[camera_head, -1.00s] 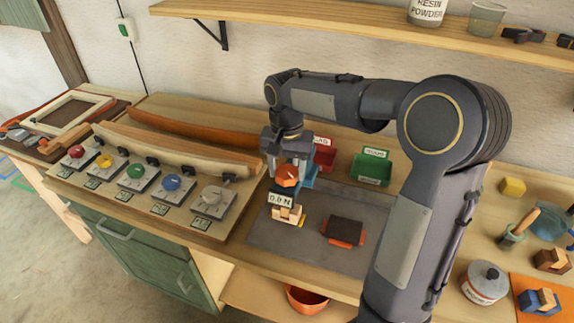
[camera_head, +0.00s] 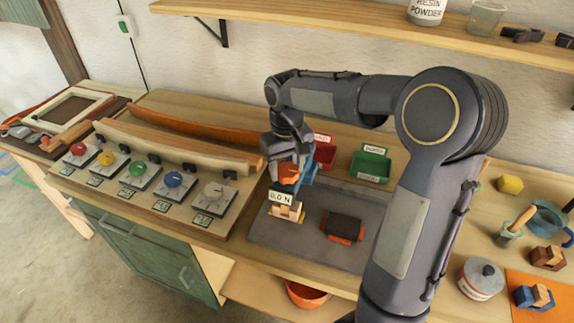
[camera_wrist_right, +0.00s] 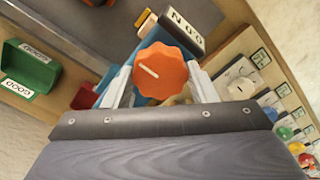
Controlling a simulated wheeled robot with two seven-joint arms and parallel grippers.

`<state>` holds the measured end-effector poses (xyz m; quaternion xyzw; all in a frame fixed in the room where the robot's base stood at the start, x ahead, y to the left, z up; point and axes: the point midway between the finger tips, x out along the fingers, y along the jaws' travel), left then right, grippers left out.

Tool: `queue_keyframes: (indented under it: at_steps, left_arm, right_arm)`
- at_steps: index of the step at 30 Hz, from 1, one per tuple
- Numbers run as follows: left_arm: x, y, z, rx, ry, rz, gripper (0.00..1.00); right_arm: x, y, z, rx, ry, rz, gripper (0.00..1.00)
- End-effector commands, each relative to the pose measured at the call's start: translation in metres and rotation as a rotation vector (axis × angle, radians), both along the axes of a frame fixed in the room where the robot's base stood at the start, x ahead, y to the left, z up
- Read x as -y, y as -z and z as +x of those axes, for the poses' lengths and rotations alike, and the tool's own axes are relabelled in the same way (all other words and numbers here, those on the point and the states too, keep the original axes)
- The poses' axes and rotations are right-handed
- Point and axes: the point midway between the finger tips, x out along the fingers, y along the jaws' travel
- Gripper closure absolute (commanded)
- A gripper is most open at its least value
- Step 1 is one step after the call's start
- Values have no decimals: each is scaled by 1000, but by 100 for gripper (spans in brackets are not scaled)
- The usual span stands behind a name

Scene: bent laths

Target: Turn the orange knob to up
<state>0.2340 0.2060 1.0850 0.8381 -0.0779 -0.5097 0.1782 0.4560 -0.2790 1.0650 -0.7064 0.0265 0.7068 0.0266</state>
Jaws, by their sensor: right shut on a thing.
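The orange knob (camera_head: 288,174) sits on the front of a small blue stand (camera_head: 309,175), above a white label reading 0.0 N (camera_head: 281,197). In the right wrist view the knob (camera_wrist_right: 160,70) is scalloped, and its white pointer line (camera_wrist_right: 148,71) slants toward the picture's upper left. My right gripper (camera_head: 286,166) is shut on the knob, with a pale finger on each side of it in the wrist view (camera_wrist_right: 160,88). The fingers hide part of the stand. My left gripper is not in view.
Left of the stand is a board with several coloured dials, including a blue one (camera_head: 173,180). Red (camera_head: 324,155) and green (camera_head: 371,164) bins stand behind. Light blocks (camera_head: 287,212) and a dark block (camera_head: 344,227) lie on the grey mat (camera_head: 290,243).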

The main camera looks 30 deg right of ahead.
Motion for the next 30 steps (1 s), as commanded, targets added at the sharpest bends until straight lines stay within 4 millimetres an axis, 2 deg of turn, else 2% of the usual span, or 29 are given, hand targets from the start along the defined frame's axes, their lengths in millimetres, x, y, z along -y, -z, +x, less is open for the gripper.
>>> queue_keyframes:
  at_steps: [14, 15, 19, 27, 30]
  left_arm:
    - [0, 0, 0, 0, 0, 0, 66]
    - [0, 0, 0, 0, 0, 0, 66]
    - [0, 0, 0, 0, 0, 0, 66]
    - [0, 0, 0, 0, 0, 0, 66]
    - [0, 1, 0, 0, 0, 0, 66]
  right_arm:
    - [0, -1, 1, 2, -14, -1, 71]
    - [0, -1, 1, 2, -14, -1, 43]
    - [0, 0, 0, 2, -13, 0, 26]
    - [0, -1, 0, 1, -12, 0, 26]
    - [0, -7, 1, 3, -12, 0, 26]
